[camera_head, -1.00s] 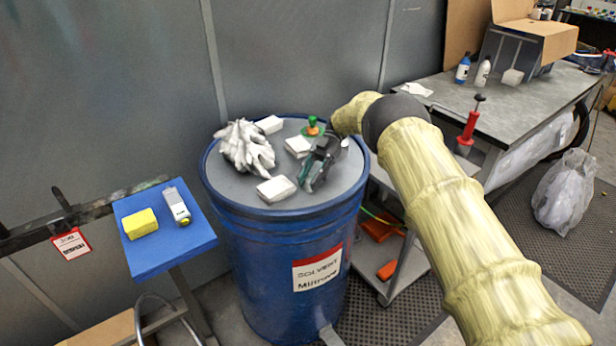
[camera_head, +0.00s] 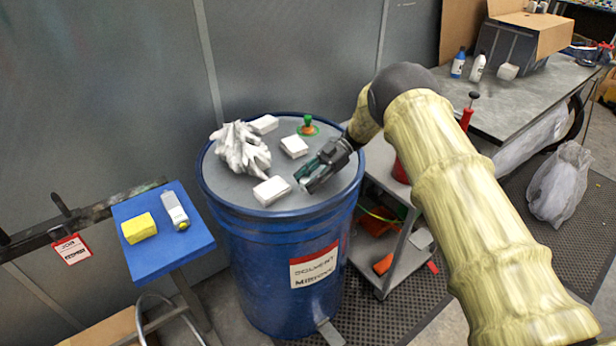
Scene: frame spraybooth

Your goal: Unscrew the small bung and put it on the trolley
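The blue solvent drum (camera_head: 270,254) stands upright with a grey top. A green knob on an orange and green base (camera_head: 308,126) sits near the back of the drum top; I cannot tell whether it is the small bung. No other bung shows clearly. My gripper (camera_head: 303,182) reaches in from the right, low over the right front of the drum top. Its fingers point left and down, beside a white block. I see nothing held in it, but the finger gap is too small to judge. The grey trolley (camera_head: 391,262) stands right of the drum, partly hidden by my arm.
A blue stand (camera_head: 140,262) at left holds a yellow block (camera_head: 139,228) and a grey device (camera_head: 175,210). A grey bench (camera_head: 515,100) stands at the right. Orange items lie on the trolley's lower shelf.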

